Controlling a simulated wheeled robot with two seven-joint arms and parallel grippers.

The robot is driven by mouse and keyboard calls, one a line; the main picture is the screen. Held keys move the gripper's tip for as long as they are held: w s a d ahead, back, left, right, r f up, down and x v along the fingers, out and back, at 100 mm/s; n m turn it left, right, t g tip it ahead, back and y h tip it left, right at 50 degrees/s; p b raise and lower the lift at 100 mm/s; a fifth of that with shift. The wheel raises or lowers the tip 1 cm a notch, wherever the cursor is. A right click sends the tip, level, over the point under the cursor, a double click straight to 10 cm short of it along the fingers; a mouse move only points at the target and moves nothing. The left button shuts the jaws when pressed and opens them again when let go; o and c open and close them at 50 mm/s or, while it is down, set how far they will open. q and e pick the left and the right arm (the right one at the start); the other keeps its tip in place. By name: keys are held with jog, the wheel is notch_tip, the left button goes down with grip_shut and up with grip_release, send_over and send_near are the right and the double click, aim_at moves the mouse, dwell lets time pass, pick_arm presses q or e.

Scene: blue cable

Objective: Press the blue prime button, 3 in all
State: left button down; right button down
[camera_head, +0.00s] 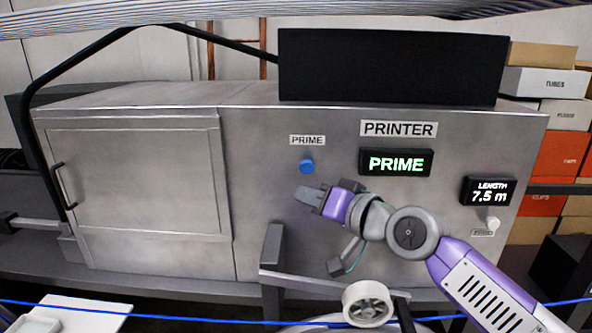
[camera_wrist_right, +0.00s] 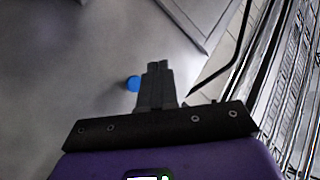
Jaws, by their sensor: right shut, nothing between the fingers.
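The blue prime button (camera_head: 306,166) sits on the grey metal front of the printer (camera_head: 270,220), under a small PRIME label (camera_head: 307,140). My right gripper (camera_head: 300,194) is shut and empty. In the head view its fingertips are a little below the button, apart from it in the picture. In the right wrist view the button (camera_wrist_right: 133,83) shows just left of the shut fingers (camera_wrist_right: 157,68), partly hidden by them. A display (camera_head: 396,163) reads PRIME in green. My left gripper is not in view.
A LENGTH display (camera_head: 489,192) reads 7.5 m, with a white knob (camera_head: 492,223) below it. A blue cable (camera_head: 130,311) runs across the front, near a white wheel (camera_head: 368,303). A closed cabinet door (camera_head: 140,180) is at left. Boxes (camera_head: 545,83) are stacked at right.

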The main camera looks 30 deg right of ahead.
aim_at(307, 166)
pick_arm(q)
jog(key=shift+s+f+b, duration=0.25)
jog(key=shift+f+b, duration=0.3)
jog(key=shift+b, duration=0.05)
pick_arm(e)
jog(key=w+d, duration=0.4)
jog(key=w, duration=0.3)
jog(key=shift+d, duration=0.3)
jog(key=shift+w, duration=0.1)
dwell(1.5)
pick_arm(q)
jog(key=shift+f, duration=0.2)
pick_arm(e)
jog(key=shift+w+d, duration=0.2)
jog(key=shift+w, duration=0.1)
